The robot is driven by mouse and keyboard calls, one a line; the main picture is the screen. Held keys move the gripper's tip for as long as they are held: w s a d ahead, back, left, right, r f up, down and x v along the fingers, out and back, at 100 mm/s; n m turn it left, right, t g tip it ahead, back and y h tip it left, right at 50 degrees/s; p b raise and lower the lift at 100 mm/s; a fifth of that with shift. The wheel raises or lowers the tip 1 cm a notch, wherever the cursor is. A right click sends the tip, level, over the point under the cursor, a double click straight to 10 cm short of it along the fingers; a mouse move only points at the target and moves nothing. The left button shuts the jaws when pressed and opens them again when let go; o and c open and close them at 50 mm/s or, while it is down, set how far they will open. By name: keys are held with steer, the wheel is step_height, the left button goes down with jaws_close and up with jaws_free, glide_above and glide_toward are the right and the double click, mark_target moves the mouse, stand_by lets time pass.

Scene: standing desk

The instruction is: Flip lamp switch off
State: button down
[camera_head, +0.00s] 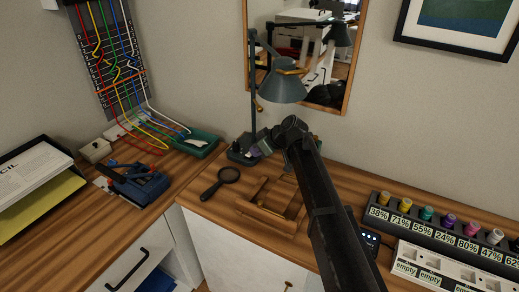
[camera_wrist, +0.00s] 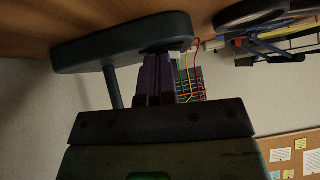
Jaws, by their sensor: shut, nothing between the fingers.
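The grey desk lamp (camera_head: 283,90) stands against the wall on a thin pole, with its shade tilted down. Its dark base (camera_head: 234,157) is partly hidden by my gripper (camera_head: 251,153) in the head view. In the wrist view, which is upside down, the lamp base (camera_wrist: 105,43) lies at the top with the pole (camera_wrist: 112,88) running downward. My gripper's purple fingers (camera_wrist: 158,60) are shut and empty, with their tips at the right end of the base. I cannot tell whether they touch it. The lamp switch is not clearly visible; the fingers may cover it.
A magnifying glass (camera_head: 212,188) and a wooden stand (camera_head: 268,205) lie in front of the lamp. A green tray (camera_head: 197,146) and a blue tool (camera_head: 140,184) are left. A labelled rack (camera_head: 440,228) is right. A mirror (camera_head: 350,75) hangs behind the lamp.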

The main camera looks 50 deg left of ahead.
steer(key=shift+s, duration=0.7)
steer(key=shift+r, duration=0.1)
steer(key=shift+r+p, duration=0.3)
steer(key=shift+p, duration=0.15)
steer(key=r+p, duration=0.5)
steer(key=shift+w+d, duration=0.1)
steer(key=shift+w, duration=0.15)
steer(key=f+p+v, duration=0.1)
steer(key=p+v, duration=0.4)
steer(key=v, duration=0.3)
steer(key=shift+w+d+r, duration=0.3)
steer(key=shift+w+d, duration=0.1)
steer(key=shift+d, duration=0.25)
